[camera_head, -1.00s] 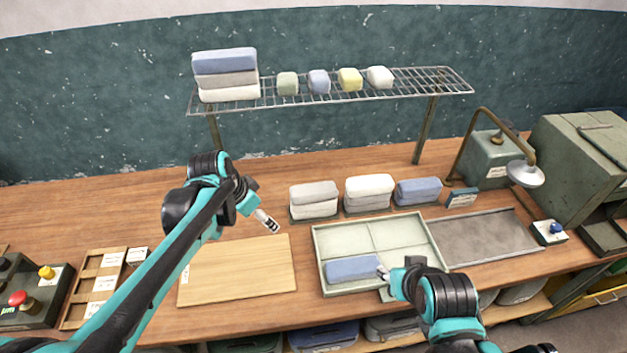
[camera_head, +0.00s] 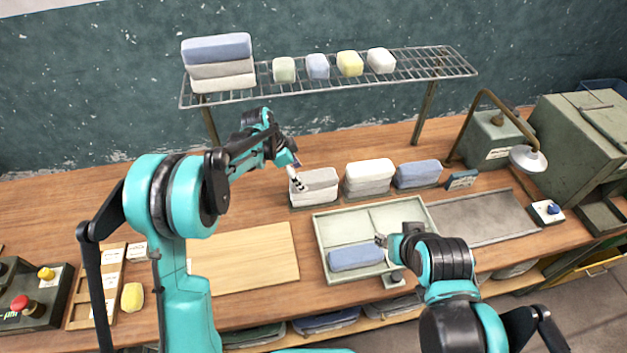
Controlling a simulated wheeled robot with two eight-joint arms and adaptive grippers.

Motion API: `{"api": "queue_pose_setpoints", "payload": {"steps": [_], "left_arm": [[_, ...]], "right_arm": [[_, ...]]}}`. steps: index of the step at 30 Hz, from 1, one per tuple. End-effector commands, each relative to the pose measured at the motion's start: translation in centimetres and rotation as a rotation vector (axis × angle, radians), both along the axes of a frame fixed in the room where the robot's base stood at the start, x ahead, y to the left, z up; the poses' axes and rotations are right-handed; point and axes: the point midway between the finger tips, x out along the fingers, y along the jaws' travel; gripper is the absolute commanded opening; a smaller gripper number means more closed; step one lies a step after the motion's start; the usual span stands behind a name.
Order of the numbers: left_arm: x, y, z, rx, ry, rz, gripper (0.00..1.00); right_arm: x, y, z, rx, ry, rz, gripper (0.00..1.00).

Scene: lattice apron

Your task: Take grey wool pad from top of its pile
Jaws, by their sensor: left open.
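The grey wool pad (camera_head: 317,178) lies on top of the left pile on the table, with a similar pad (camera_head: 315,198) under it. My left gripper (camera_head: 298,184) is open, tilted down at the left end of this pile, and covers part of it. I cannot tell whether its fingers touch the pad. My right gripper (camera_head: 381,240) is at the divided tray, close to the upper right corner of a blue pad (camera_head: 355,257). Its fingers are too small to read.
A white pile (camera_head: 370,172) and a blue pile (camera_head: 418,173) stand to the right of the grey pile. The pale green tray (camera_head: 320,236) lies in front, a wooden board (camera_head: 245,258) left of it. The wire rack (camera_head: 430,65) overhangs behind. A yellow block (camera_head: 132,297) lies far left.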

Motion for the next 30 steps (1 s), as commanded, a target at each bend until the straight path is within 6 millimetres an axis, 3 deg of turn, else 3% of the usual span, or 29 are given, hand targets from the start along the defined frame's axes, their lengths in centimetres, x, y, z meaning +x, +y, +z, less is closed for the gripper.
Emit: {"api": "queue_pose_setpoints", "payload": {"steps": [8,15,19,27,30], "left_arm": [[0.4,-1.8,0.0,0.0,-0.001,0.0,0.76],[1.3,-5.7,-0.3,0.0,0.0,-0.001,0.76],[1.5,-6.2,-2.4,0.0,-0.001,0.001,0.76],[1.5,-6.3,-2.7,0.0,-0.001,0.003,0.76],[1.5,-6.3,-2.7,0.0,0.0,0.002,0.49]], "right_arm": [[0.0,0.0,-0.1,0.0,0.0,0.0,0.4],[0.0,0.0,-0.6,0.0,0.0,0.0,0.4],[0.0,0.0,-1.0,0.0,0.0,0.0,0.4],[0.0,0.0,-1.0,0.0,0.0,0.0,0.4],[0.0,0.0,-1.0,0.0,0.0,0.0,0.4]]}}
